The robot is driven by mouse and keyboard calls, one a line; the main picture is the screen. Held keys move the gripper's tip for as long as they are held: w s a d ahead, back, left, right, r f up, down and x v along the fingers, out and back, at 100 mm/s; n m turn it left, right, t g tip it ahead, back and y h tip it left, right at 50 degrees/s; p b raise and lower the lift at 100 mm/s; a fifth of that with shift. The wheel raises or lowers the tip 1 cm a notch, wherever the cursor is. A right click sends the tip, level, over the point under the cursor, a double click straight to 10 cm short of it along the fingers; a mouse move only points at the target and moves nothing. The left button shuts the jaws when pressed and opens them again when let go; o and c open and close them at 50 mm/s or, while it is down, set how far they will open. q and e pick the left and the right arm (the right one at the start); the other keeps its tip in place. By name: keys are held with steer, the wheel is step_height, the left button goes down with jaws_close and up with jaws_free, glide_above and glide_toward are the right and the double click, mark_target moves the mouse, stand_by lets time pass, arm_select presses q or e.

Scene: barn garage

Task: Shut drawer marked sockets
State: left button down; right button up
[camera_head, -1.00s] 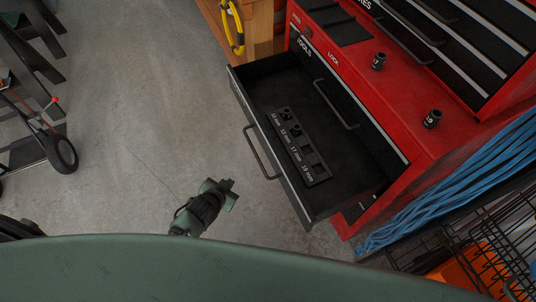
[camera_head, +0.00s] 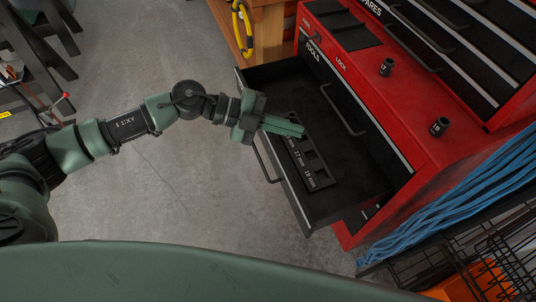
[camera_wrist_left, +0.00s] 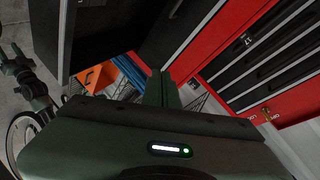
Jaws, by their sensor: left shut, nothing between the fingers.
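A black drawer (camera_head: 335,205) stands pulled out from the red tool cabinet (camera_head: 365,100); the label on its front is not readable from here. A black socket tray (camera_head: 318,172) lies inside it, with 17 mm and 19 mm marks and empty slots showing. My left gripper (camera_head: 300,130) is shut and empty. Its fingers reach over the drawer's front edge, above the tray, and hide its far end. The drawer's handle (camera_head: 264,163) is below and near the gripper. In the left wrist view the shut fingers (camera_wrist_left: 160,85) point towards the cabinet side. A green arm part (camera_wrist_left: 30,80) shows at left; its gripper is unclear.
Two sockets, marked 17 (camera_head: 387,67) and 19 (camera_head: 440,127), stand on the cabinet's red ledge. The drawer marked TOOLS (camera_head: 325,65) is shut. Blue cable (camera_head: 450,205) and a wire rack (camera_head: 480,245) are at right. Floor left of the drawer is clear.

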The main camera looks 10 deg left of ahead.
arm_select(q)
steer(key=s+a+f+g+y, duration=0.1)
steer(key=a+f+g+y, duration=0.35)
steer(key=a, duration=1.05)
steer(key=t+y, duration=0.2)
glide_toward(279, 166)
step_height(279, 166, down, 4)
steer(key=s, duration=0.2)
steer(key=shift+w+d+f+p, duration=0.1)
steer(key=shift+w+d+p, duration=0.3)
steer(key=shift+w+d, duration=0.7)
steer(key=shift+d, duration=0.15)
steer(key=shift+d, duration=0.1)
